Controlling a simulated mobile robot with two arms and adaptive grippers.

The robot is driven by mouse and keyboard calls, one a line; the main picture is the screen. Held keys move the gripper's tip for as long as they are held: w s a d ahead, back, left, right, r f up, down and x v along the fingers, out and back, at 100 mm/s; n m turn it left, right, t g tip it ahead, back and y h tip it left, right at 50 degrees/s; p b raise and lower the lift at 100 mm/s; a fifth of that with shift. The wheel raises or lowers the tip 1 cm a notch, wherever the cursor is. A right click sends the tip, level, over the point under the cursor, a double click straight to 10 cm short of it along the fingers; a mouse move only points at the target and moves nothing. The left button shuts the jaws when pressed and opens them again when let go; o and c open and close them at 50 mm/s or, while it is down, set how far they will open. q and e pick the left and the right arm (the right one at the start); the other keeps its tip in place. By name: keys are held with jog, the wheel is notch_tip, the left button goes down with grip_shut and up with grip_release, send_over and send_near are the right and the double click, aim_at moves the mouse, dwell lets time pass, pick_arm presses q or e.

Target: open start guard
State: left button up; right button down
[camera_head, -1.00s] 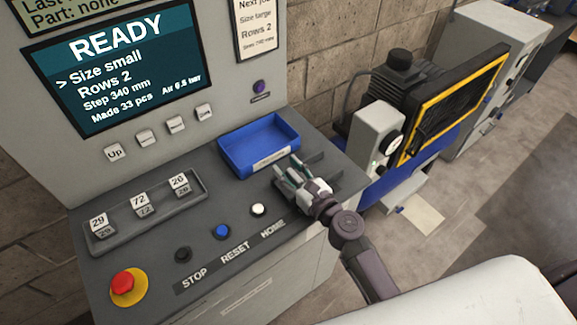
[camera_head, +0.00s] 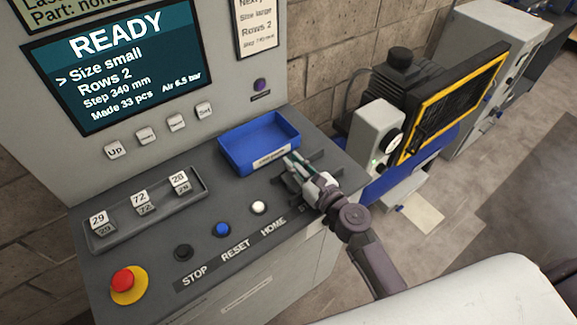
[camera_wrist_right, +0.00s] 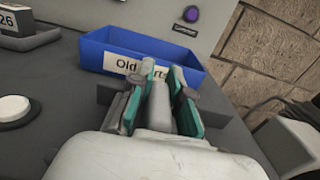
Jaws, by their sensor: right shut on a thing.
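My right gripper (camera_head: 293,168) is low over the right end of the grey console, beyond the HOME label and just in front of the blue tray. In the right wrist view its teal fingertips (camera_wrist_right: 160,95) stand either side of a thin upright grey piece, which I take to be the start guard (camera_wrist_right: 159,108). The fingers are shut on it. My gripper hides most of this part and whatever lies under it, so the guard's angle cannot be told. My left gripper is not in view.
A blue tray (camera_head: 232,153) with a label stands behind the gripper. The white HOME button (camera_head: 258,208), blue RESET button (camera_head: 222,230), black STOP button (camera_head: 184,252) and red emergency button (camera_head: 124,281) sit to the left. The screen (camera_head: 125,65) reads READY.

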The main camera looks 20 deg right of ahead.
aim_at(312, 155)
jog(key=d, duration=0.1)
jog(key=w+d, duration=0.1)
jog(key=d, duration=0.1)
jog(key=w+d, duration=0.1)
jog(key=d, duration=0.1)
jog(key=shift+d+b, duration=0.1)
jog(key=shift+b, duration=0.2)
jog(key=shift+s, duration=0.1)
jog(key=c, duration=1.1)
grip_release()
jog(key=shift+s, duration=0.1)
jog(key=v, duration=1.1)
jog(key=shift+s+d, duration=0.1)
jog(key=shift+s, duration=0.3)
